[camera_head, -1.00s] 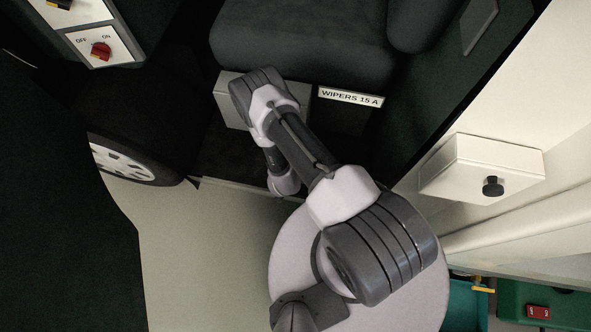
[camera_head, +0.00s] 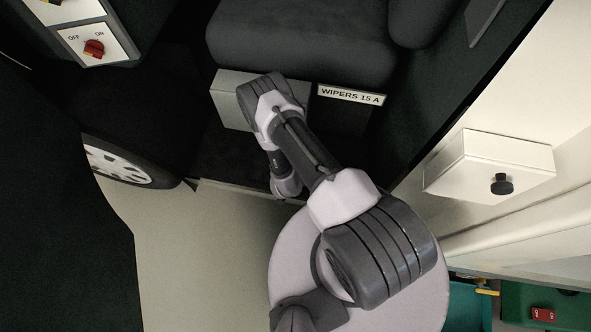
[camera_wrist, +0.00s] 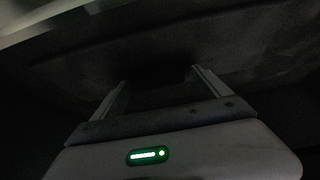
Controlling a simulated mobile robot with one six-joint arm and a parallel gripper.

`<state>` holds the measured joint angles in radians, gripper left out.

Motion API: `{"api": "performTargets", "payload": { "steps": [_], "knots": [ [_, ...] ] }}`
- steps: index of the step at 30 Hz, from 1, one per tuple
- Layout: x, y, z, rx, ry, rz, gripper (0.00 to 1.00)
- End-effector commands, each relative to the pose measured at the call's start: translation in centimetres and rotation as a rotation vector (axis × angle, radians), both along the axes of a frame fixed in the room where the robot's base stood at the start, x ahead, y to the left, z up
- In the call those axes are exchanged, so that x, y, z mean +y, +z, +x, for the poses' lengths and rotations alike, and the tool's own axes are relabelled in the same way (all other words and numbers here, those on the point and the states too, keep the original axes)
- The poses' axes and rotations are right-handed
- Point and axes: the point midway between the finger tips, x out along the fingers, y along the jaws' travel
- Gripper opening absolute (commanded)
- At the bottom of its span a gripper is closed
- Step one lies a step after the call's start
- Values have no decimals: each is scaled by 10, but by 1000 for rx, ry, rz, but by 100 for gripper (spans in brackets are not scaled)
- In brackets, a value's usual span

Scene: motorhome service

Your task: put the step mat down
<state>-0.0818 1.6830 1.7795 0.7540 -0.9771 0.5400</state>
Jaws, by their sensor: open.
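My gripper (camera_wrist: 158,76) shows in the wrist view with its two fingers apart. Nothing can be made out between them. A dark, rough surface (camera_wrist: 75,65) lies beyond the fingertips, too dim to tell whether it is the step mat. In the head view my arm reaches down toward the dark footwell (camera_head: 233,155) below the seat, and my gripper is hidden there. I cannot pick out the step mat for certain in either view.
A dark seat (camera_head: 300,45) overhangs a grey box (camera_head: 232,100) and a "WIPERS 15 A" label (camera_head: 350,94). A wheel (camera_head: 120,165) is at left, near a red OFF/ON switch (camera_head: 93,48). A white box with a black knob (camera_head: 490,165) juts out at right. Pale floor (camera_head: 190,250) lies clear.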

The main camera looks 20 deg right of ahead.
Motion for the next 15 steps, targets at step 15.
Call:
{"api": "performTargets", "payload": {
  "steps": [15],
  "knots": [
    [34,96,-46,1,2,-1,87]
  ]
}}
